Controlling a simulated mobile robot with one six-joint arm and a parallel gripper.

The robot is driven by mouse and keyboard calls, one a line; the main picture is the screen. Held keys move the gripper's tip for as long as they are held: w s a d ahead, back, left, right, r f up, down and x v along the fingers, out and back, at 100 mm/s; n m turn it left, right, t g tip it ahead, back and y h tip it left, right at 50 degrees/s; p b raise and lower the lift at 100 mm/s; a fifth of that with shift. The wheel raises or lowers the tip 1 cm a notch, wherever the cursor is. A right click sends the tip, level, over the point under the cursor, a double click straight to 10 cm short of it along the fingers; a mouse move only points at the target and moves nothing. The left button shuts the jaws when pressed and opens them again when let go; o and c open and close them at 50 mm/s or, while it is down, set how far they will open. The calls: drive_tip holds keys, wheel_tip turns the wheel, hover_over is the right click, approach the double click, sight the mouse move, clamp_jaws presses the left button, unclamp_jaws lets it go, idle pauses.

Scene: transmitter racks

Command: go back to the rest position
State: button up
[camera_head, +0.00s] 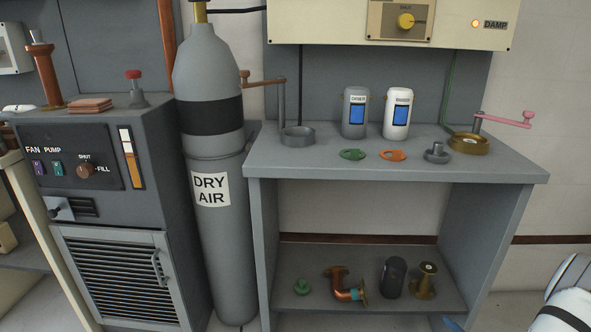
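No gripper fingers show in the camera_head view, so I cannot see whether my gripper is open or shut, or whether it holds anything. A white, rounded part with a dark band, apparently a link of my arm, shows at the lower right edge, beside the grey bench (400,167). The rest of my arm is outside the picture.
A tall DRY AIR cylinder (213,255) and a control cabinet (110,210) stand left.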

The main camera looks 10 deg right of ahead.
drive_tip(key=w+a+r+n+g+y+p, duration=0.2)
drive_tip(key=a+r+n+g+y+p, duration=0.3)
drive_tip(key=a+r, duration=0.5)
drive_tip(key=w+a+r+n+g+y+p, duration=0.25)
drive_tip(key=a+r+n+g+p, duration=0.35)
drive_tip(key=r, duration=0.6)
drive_tip(key=s+a+r+n+g+h+p, duration=0.1)
drive_tip(key=s+a+r+n+g+p, duration=0.2)
drive_tip(key=a+r+n+p, duration=0.25)
drive_tip(key=s+a+r+n+g+h+p, duration=0.1)
drive_tip(key=s+a+r+n+g+p, duration=0.2)
drive_tip(key=a+r, duration=0.5)
drive_tip(key=s+r+n+h+p, duration=0.2)
drive_tip(key=r+n+h+p, duration=0.1)
drive_tip(key=r, duration=0.5)
drive_tip(key=s+a+r+n+t+h+p, duration=0.1)
drive_tip(key=s+r+n+h+p, duration=0.2)
drive_tip(key=r+n+p, duration=0.3)
drive_tip(key=s+a+r+n+t+h+p, duration=0.1)
drive_tip(key=s+r+n+h+p, duration=0.1)
drive_tip(key=r, duration=0.8)
drive_tip(key=n+h+p, duration=0.1)
drive_tip(key=n+p, duration=0.1)
drive_tip(key=shift+s+r+n+p, duration=0.15)
drive_tip(key=shift+s+n+p, duration=0.15)
drive_tip(key=shift+s+n, duration=0.05)
